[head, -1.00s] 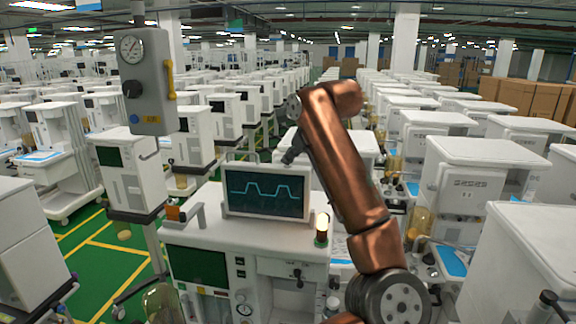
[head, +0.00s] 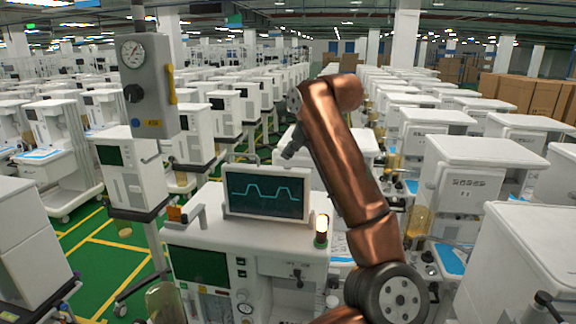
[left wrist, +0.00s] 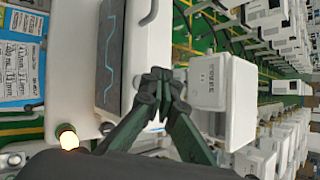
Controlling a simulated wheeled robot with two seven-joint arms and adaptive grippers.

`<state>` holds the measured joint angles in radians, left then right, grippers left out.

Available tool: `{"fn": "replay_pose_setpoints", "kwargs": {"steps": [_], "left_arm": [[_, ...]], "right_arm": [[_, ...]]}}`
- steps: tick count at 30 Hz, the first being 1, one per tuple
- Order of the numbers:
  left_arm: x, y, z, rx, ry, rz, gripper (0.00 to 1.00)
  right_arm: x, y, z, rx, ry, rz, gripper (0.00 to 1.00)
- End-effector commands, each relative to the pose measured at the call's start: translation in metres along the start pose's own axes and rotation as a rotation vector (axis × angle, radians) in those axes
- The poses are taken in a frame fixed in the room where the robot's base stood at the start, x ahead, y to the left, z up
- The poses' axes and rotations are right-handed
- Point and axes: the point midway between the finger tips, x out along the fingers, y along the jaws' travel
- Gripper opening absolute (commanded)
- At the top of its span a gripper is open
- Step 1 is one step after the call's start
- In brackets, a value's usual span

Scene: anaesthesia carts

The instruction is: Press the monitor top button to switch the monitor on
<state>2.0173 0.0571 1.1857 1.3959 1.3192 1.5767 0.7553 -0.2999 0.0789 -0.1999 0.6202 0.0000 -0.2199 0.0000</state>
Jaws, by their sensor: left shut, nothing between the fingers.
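The monitor (head: 266,192) stands on a white anaesthesia cart, and its dark screen shows a cyan trace. The monitor (left wrist: 112,55) also shows at the left of the left wrist view, with the trace visible. My left gripper (head: 289,153) is just above the monitor's top right part in the head view. In the left wrist view its fingers (left wrist: 160,84) are shut with nothing between them, beside the monitor's edge. I cannot make out the top button or tell whether the fingertips touch the monitor. My right gripper is not in view.
A grey gauge box (head: 148,85) on a pole stands to the left. Many white carts crowd behind and to the right.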

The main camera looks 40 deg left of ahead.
Motion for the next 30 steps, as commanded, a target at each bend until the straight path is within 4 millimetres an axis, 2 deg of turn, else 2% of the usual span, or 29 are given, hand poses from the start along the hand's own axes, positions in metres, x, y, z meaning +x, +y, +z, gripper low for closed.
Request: {"fn": "replay_pose_setpoints", "kwargs": {"steps": [3, 12, 30], "left_arm": [[-0.011, -0.008, 0.009, -0.001, 0.0, -0.001, 0.0], [-0.03, -0.022, 0.022, -0.001, 0.0, -0.001, 0.0], [-0.03, -0.022, 0.022, -0.001, 0.0, 0.0, 0.0]], "right_arm": [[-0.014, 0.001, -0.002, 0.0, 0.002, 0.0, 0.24], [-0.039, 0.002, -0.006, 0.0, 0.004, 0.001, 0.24], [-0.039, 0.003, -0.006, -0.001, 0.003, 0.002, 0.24]]}}
